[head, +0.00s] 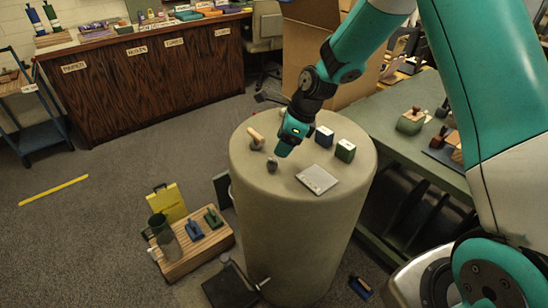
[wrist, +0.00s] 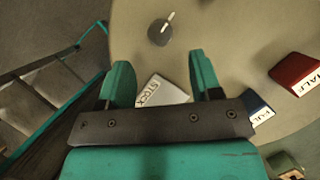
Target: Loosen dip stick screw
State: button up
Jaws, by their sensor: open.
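A small dark knob (head: 272,164) stands on the round pedestal top (head: 245,165). A dark round knob with a pale pointer-like bar (wrist: 160,36) also shows in the wrist view, ahead of the fingertips; it may be the dip stick screw, but no label confirms this. My gripper (head: 285,150) is above the pedestal, just behind and right of the knob in the head view. In the wrist view my gripper (wrist: 162,72) has its two teal fingers wide apart, open and empty. A white plate lettered STOCK (wrist: 160,91) shows between and below the fingers, partly hidden by the gripper body.
A blue block (head: 324,137), a green block (head: 345,151) and a flat grey plate (head: 318,179) lie on the pedestal's right. A wooden-handled piece (head: 256,137) is at its back left. A red block lettered HALF (wrist: 296,71) shows in the wrist view. A green table (head: 410,150) stands right.

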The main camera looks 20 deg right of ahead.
aim_at(273, 161)
jog(key=x, duration=0.6)
jog(key=shift+a+f, duration=0.15)
jog(key=shift+f, duration=0.25)
jog(key=shift+p, duration=0.3)
jog(key=c, duration=0.9)
